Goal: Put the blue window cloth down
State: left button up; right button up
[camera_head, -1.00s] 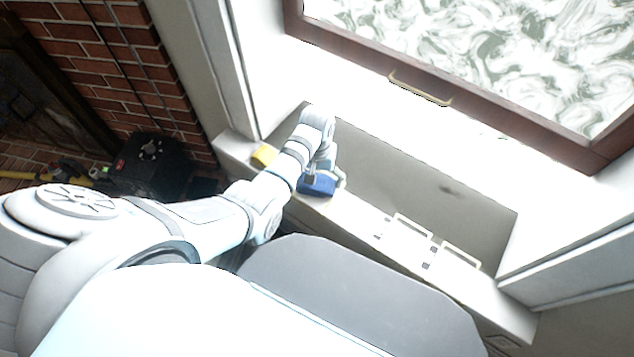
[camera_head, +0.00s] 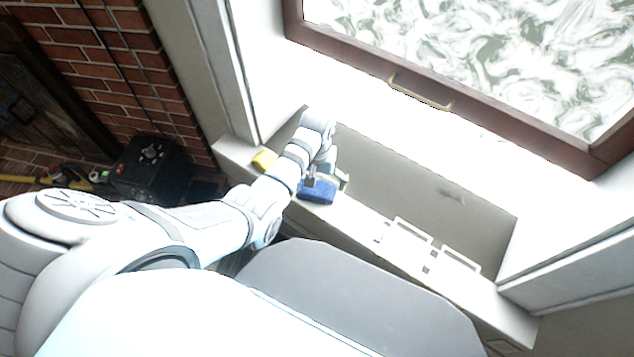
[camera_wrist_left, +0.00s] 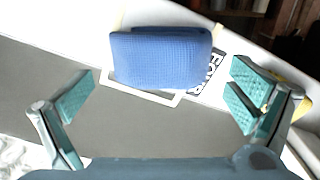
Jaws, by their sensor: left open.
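The blue window cloth (camera_head: 317,191) lies on the pale window sill, below the window; it also shows in the left wrist view (camera_wrist_left: 162,58), on a white frame outline with dark lettering beside it. My left gripper (camera_head: 322,174) is just above and beside the cloth. In the left wrist view the teal-padded fingers of my left gripper (camera_wrist_left: 165,100) are wide apart, with the cloth beyond them and nothing between the pads. My right gripper is not in view.
A yellow item (camera_head: 264,159) lies on the sill left of the cloth. Two white frame outlines (camera_head: 412,231) mark the sill to the right. The window (camera_head: 480,60) with a brass handle (camera_head: 420,93) is above. A black box (camera_head: 150,168) stands by the brick wall.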

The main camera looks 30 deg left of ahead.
aim_at(317, 185)
pick_arm(q)
notch_tip(317, 185, up, 11)
jog(key=p, duration=0.3)
jog(key=shift+f, duration=0.15)
